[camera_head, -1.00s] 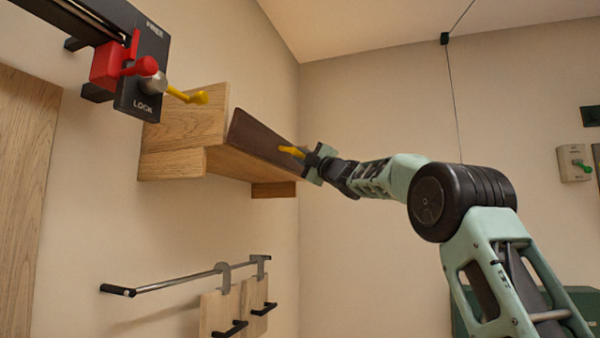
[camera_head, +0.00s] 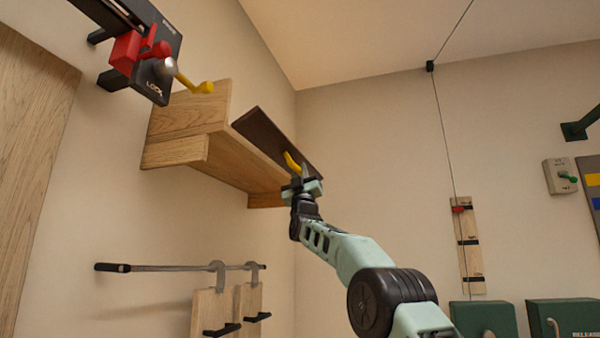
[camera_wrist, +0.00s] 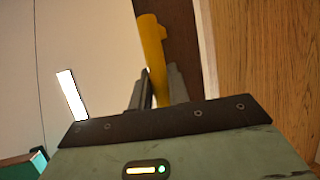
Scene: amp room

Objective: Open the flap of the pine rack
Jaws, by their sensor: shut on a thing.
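The pine rack (camera_head: 190,120) is mounted high on the left wall. Its dark brown flap (camera_head: 272,140) stands along the front edge and leans outward at the top. A yellow handle (camera_head: 292,163) sits on the flap's outer face. My gripper (camera_head: 300,182) is at this handle, at the flap's lower right part. In the wrist view the yellow handle (camera_wrist: 153,45) runs between the fingers, with the dark flap (camera_wrist: 183,50) behind it and the pine board (camera_wrist: 250,70) to the right. My gripper (camera_wrist: 157,85) is shut on the handle. The fingertips are partly hidden by the handle.
A black panel with a red block (camera_head: 135,50) and a yellow lever (camera_head: 190,80) is upper left of the rack. A rail (camera_head: 170,267) with hanging boards (camera_head: 210,312) is below. Green boxes (camera_head: 565,318) stand lower right. The space right of the rack looks clear.

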